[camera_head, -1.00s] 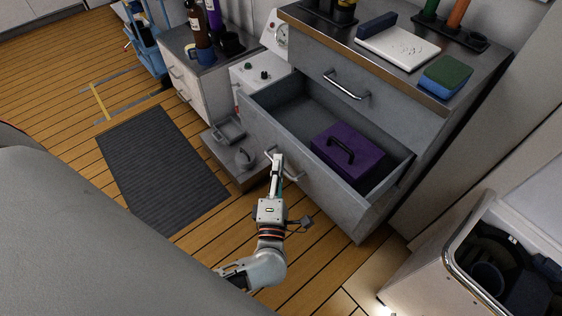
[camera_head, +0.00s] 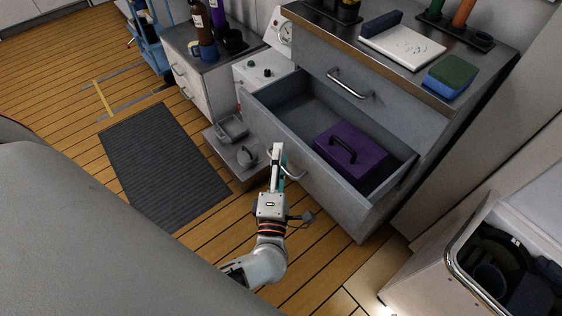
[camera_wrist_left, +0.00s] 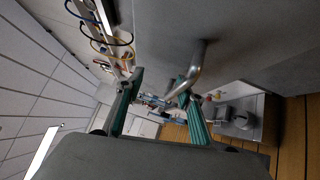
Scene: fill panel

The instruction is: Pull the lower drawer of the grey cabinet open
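The grey cabinet (camera_head: 412,137) stands at the right, with its lower drawer (camera_head: 318,185) pulled well out. A purple box (camera_head: 367,158) with a black handle lies inside it. The drawer's metal bar handle (camera_head: 296,175) is on its front face, partly hidden by my left gripper. My left gripper (camera_head: 279,160) is at the handle's left part. In the left wrist view its green-padded fingers (camera_wrist_left: 160,88) are spread apart, and the handle (camera_wrist_left: 195,70) runs close by the right finger's tip. I cannot tell whether they touch. My right gripper is not in view.
The upper drawer, with its own handle (camera_head: 348,86), is shut. A low grey platform (camera_head: 238,160) with small items stands left of the open drawer. A dark mat (camera_head: 163,165) lies on the wooden floor. An open bin (camera_head: 500,265) is at the lower right.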

